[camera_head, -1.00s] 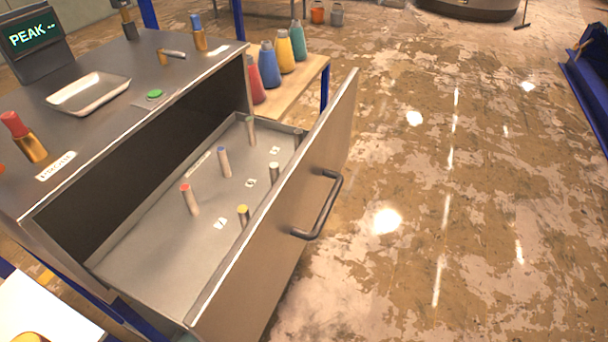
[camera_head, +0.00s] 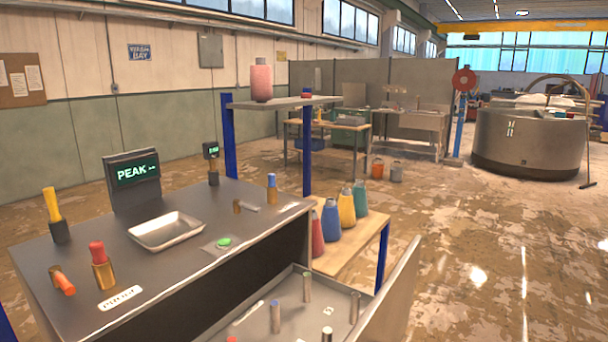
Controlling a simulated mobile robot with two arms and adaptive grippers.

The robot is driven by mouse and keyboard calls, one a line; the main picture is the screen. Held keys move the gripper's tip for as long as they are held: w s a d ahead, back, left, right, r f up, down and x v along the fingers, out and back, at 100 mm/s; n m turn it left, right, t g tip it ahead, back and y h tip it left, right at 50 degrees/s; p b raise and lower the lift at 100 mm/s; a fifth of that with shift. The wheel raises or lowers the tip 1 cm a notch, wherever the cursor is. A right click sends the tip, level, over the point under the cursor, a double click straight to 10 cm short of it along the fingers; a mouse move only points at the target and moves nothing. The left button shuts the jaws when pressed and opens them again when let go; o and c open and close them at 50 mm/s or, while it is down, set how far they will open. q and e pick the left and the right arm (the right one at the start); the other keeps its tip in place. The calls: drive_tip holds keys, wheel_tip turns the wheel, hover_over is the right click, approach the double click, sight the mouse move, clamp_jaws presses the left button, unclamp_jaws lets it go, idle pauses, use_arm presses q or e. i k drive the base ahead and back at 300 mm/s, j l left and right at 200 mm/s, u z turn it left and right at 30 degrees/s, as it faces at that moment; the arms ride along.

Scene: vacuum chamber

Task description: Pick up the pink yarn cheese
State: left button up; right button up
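A pink, rounded cylinder with a narrower neck (camera_head: 261,80) stands upright on a small raised shelf (camera_head: 283,103) beyond the metal bench. It is the only clearly pink thing in view, but it looks more like a bottle, so I cannot tell whether it is the pink yarn cheese. Nothing touches its sides. Neither of my grippers is in view.
A metal bench (camera_head: 190,262) carries a shallow tray (camera_head: 166,230), a PEAK display (camera_head: 134,179) and several coloured-top cylinders. Its open drawer (camera_head: 262,325) juts out at the bottom. Coloured bottles line a lower wooden shelf (camera_head: 350,246). The floor (camera_head: 480,260) at right is clear.

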sight(261, 73)
drive_tip(key=i+l+u, duration=0.1)
drive_tip(key=l, duration=0.5)
drive_tip(key=i+l, duration=0.1)
drive_tip(key=l, duration=0.5)
drive_tip(key=i+l+u, duration=0.15)
drive_tip(key=l, duration=0.5)
drive_tip(key=i+l, duration=0.2)
drive_tip(key=i+l+u, duration=0.15)
drive_tip(key=l, duration=0.25)
drive_tip(key=i+l, duration=0.2)
drive_tip(key=i+l+u, duration=0.1)
drive_tip(key=l, duration=0.35)
drive_tip(key=i+l+u, duration=0.1)
drive_tip(key=l, duration=0.25)
drive_tip(key=i+l, duration=0.25)
